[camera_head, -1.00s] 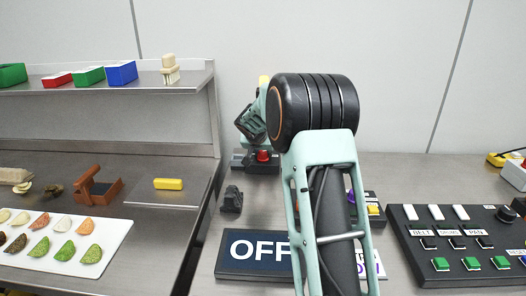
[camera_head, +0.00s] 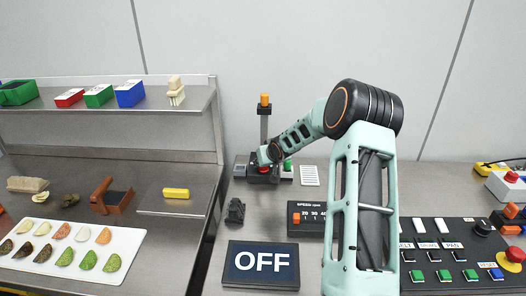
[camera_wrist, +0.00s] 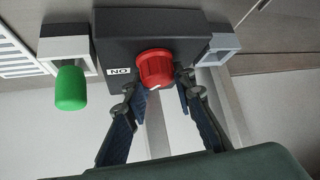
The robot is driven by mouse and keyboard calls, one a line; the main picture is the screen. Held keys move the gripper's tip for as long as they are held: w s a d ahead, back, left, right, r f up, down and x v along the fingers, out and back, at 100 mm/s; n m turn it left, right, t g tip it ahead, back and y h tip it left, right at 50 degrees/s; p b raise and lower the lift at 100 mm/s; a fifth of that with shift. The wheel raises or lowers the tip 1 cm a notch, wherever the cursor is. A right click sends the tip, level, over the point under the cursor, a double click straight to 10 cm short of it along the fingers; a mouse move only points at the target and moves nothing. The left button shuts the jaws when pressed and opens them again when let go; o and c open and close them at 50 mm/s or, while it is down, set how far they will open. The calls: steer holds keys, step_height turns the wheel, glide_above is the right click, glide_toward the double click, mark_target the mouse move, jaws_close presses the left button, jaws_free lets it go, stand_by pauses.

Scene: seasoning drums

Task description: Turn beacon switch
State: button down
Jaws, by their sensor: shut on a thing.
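The beacon switch is a red ribbed knob (camera_wrist: 155,68) on a dark box (camera_wrist: 185,28), with an upside-down ON label (camera_wrist: 119,72) beside it in the wrist view. My gripper (camera_wrist: 157,82) has its two fingers at either side of the knob, shut on it. In the head view my gripper (camera_head: 267,157) reaches the dark switch box (camera_head: 258,178) at the back of the bench and partly hides the knob. An orange beacon lamp (camera_head: 264,101) stands on a grey pole behind. A sign (camera_head: 260,263) at the front reads OFF.
A green button (camera_wrist: 71,88) sits beside the switch box, with a grey block (camera_wrist: 220,47) on its other side. A speed box (camera_head: 305,216) and a button panel (camera_head: 455,262) stand nearer. A shelf bench (camera_head: 150,215) with food pieces is on the left.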

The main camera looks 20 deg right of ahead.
steer(key=p, duration=0.1)
steer(key=n+y+p, duration=0.1)
steer(key=p, duration=0.1)
steer(key=shift+r+n, duration=0.2)
steer(key=shift+n, duration=0.1)
steer(key=shift+f+n+y+p, duration=0.15)
steer(key=shift+n+y+p, duration=0.35)
steer(key=shift+y, duration=0.1)
steer(key=shift+f+n+g+y+b, duration=0.2)
steer(key=shift+n+g+y+b, duration=0.15)
steer(key=shift+n+y, duration=0.35)
steer(key=shift+n+g+y+b, duration=0.25)
steer(key=shift+n+y+b, duration=0.15)
steer(key=shift+n+b, duration=0.55)
steer(key=shift+s+a+n, duration=0.1)
steer(key=shift+n, duration=0.15)
steer(key=c, duration=1.6)
jaws_free()
steer(key=shift+r, duration=0.1)
steer(key=shift+r, duration=0.1)
steer(key=v, duration=1.1)
steer(key=shift+s+d+r, duration=0.2)
steer(key=shift+d+r, duration=0.05)
steer(key=shift+d, duration=0.1)
